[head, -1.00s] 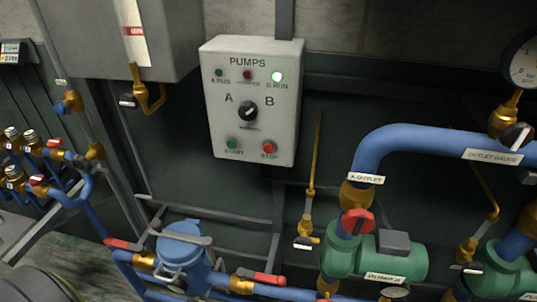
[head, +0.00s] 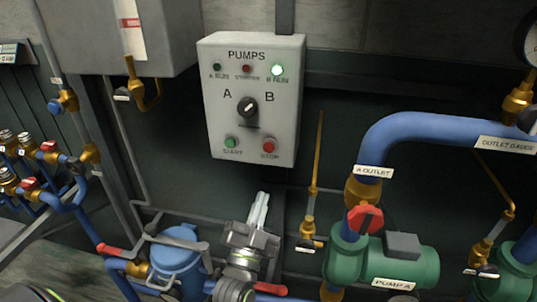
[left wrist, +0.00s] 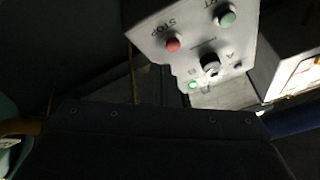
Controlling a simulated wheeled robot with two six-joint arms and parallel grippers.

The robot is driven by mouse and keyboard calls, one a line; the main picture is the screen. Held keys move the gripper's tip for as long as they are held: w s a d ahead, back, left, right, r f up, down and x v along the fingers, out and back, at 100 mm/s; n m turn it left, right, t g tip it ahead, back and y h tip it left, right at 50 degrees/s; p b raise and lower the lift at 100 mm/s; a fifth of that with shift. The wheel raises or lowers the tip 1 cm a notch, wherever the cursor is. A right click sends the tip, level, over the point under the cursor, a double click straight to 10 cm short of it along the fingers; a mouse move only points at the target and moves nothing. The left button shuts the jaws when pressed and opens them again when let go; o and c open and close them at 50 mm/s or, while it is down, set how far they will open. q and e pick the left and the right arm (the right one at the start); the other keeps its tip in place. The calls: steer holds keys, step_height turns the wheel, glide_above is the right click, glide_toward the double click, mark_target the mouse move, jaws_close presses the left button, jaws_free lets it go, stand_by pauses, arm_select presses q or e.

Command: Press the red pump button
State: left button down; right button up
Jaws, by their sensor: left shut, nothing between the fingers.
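The light grey PUMPS panel (head: 252,113) hangs on the wall in the head view. Its red STOP button (head: 269,145) sits at lower right, beside the green START button (head: 230,142). The red button also shows upside down in the left wrist view (left wrist: 173,44), with the green START button (left wrist: 226,17) to its right. My left gripper (head: 261,197) is shut and empty, fingers pointing up, below the panel in the picture and apart from the red button. My right gripper is not in view.
The B RUN lamp (head: 278,70) glows green above the black A/B selector knob (head: 247,105). Blue pipes, a blue strainer (head: 178,258) and green pump A (head: 385,262) fill the lower area. A thin brass pipe (head: 316,160) rises right of the panel.

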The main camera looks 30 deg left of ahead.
mark_target(269, 147)
arm_select(q)
step_height(269, 147, up, 6)
steer(key=s+n+t+y, duration=0.2)
steer(key=y, duration=0.3)
steer(key=shift+s+r+t+y, duration=0.15)
steer(key=shift+r+t+y, duration=0.15)
steer(key=shift+y, duration=0.1)
steer(key=shift+w+a+p, duration=0.25)
steer(key=shift+w+a, duration=0.1)
steer(key=shift+w, duration=1.1)
steer(key=shift+w+a+p, duration=0.2)
steer(key=shift+w+a, duration=0.2)
steer(key=shift+w, duration=1)
steer(key=shift+w+a+p, duration=0.25)
steer(key=shift+w+a, duration=0.1)
steer(key=shift+w, duration=1.1)
steer(key=shift+w+a, duration=0.1)
steer(key=shift+w, duration=0.3)
